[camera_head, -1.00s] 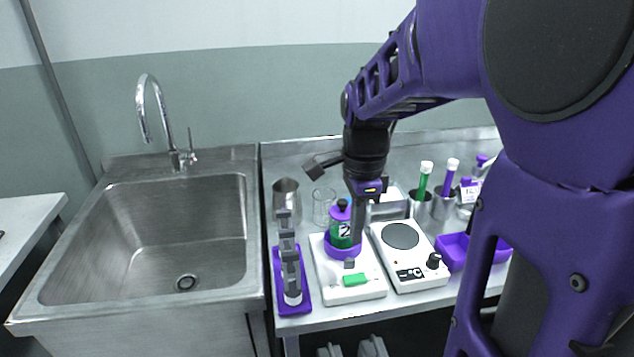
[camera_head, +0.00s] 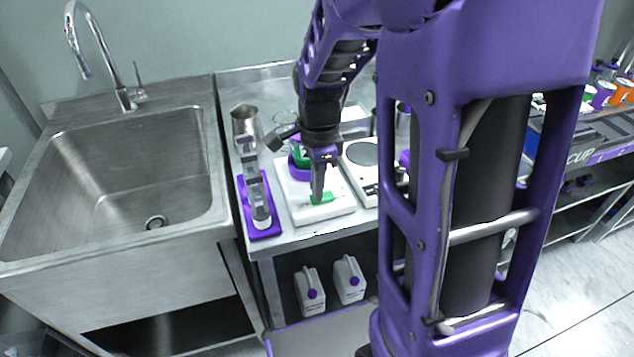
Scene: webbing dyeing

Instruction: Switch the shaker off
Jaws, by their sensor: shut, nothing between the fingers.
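The shaker (camera_head: 296,208) is a white flat unit on the steel counter, with a purple ring holder at its back and a green rocker switch (camera_head: 327,197) at its front. A bottle with green liquid (camera_head: 299,154) stands in the ring, partly hidden by my arm. My gripper (camera_head: 317,199) is shut and empty, pointing down, with its tips at the left part of the green switch. I cannot tell whether the tips touch it. The switch's left part is hidden behind them.
A purple tray (camera_head: 263,232) with a grey stand lies left of the shaker, close to it. A white hotplate (camera_head: 356,178) stands right of it. A metal pitcher (camera_head: 245,122) stands behind the tray. The sink (camera_head: 130,180) is at the left. Two white jugs (camera_head: 310,290) stand below.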

